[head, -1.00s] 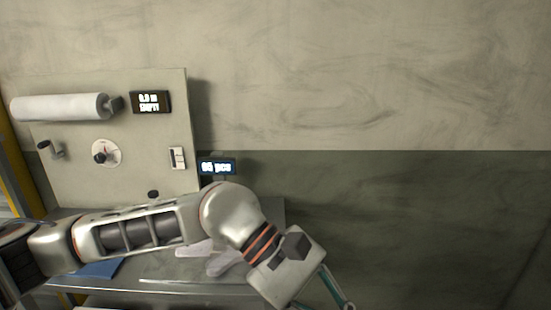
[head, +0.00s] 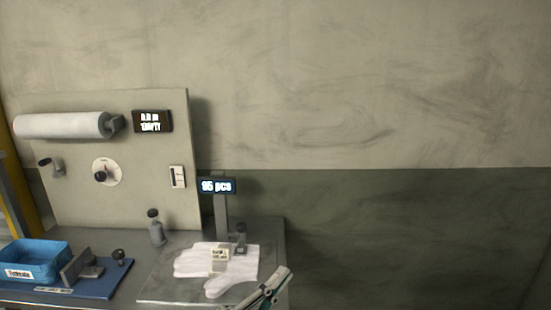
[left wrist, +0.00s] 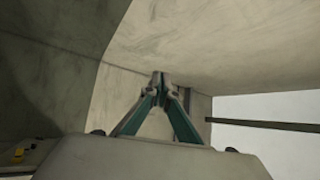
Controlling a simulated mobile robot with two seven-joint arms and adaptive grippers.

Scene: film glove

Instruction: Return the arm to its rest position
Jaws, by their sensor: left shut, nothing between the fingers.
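My left gripper (head: 275,284) shows at the bottom of the head view, in front of the right part of the bench. Only its fingers show there; the rest of the arm is out of the frame. In the left wrist view the two fingers (left wrist: 159,82) meet at their tips, shut with nothing between them. My right gripper is in neither view.
A counter display (head: 216,186) reads 95 pcs. A panel (head: 140,200) holds a white film roll (head: 62,125). The wall at right is clear.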

